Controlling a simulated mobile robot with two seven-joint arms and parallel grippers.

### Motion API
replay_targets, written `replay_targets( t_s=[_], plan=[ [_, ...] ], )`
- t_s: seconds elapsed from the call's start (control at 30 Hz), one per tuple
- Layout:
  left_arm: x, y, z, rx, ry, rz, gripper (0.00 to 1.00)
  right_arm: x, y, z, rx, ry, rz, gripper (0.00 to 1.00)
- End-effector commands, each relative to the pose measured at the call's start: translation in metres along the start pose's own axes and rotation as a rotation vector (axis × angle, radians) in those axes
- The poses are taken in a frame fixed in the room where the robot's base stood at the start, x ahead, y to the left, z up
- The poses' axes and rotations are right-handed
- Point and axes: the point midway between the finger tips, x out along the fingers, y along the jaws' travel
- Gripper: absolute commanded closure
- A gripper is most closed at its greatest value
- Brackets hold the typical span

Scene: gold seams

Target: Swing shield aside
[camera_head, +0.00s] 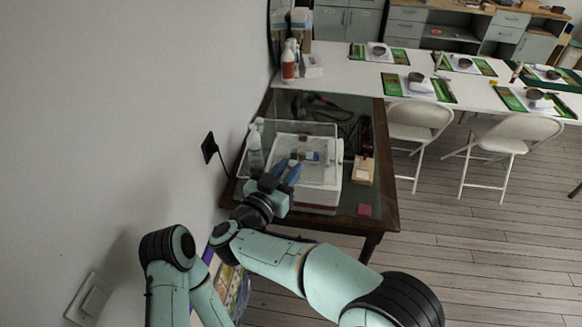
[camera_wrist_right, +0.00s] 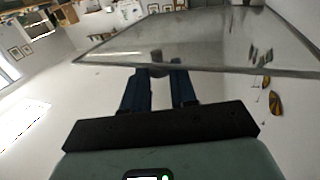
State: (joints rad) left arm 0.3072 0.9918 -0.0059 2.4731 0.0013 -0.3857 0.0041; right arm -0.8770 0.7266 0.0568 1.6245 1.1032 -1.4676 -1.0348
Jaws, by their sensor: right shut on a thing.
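The shield (camera_head: 312,130) is a clear, thin-framed panel over the left part of the small dark table. In the right wrist view its pane (camera_wrist_right: 205,45) spans the top of the picture, with a dark lower edge. My right gripper (camera_head: 286,171) is at the shield's near side, its blue fingers pointing away from me. The fingertips partly hide the knob. My left arm shows at the lower left; its gripper is outside the view.
Behind the pane stand a spray bottle (camera_head: 255,150) and a white box (camera_head: 331,190). A wooden block (camera_head: 363,169) and pink pad (camera_head: 364,210) lie to the right on the table (camera_head: 385,180). A wall socket (camera_head: 209,147) is on the left. Chairs stand right.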

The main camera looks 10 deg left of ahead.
Motion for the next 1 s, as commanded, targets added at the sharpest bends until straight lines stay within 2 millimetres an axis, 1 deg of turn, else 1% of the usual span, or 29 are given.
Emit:
replay_targets(
  t_s=[0.27, 0.7, 0.73, 0.8, 1.0],
  plan=[
    [-0.0011, 0.0006, -0.0006, 0.0, 0.001, 0.0, 0.57, -0.0047, -0.0028, -0.0005, 0.0, 0.001, 0.019, 1.0],
    [-0.0011, 0.0007, -0.0006, 0.0, 0.001, 0.0, 0.57, -0.0051, -0.0028, -0.0005, 0.001, 0.001, 0.022, 1.0],
    [-0.0011, 0.0007, -0.0006, 0.0, 0.001, 0.0, 0.57, -0.0051, -0.0028, -0.0005, 0.001, 0.001, 0.022, 0.7],
    [-0.0011, 0.0007, -0.0006, 0.0, 0.001, 0.0, 0.57, -0.005, -0.0027, -0.0005, 0.001, 0.001, 0.022, 0.49],
    [-0.0011, 0.0006, -0.0006, 0.0, 0.001, 0.0, 0.57, -0.0049, -0.0025, -0.0004, 0.001, 0.0, 0.023, 0.49]
  ],
)
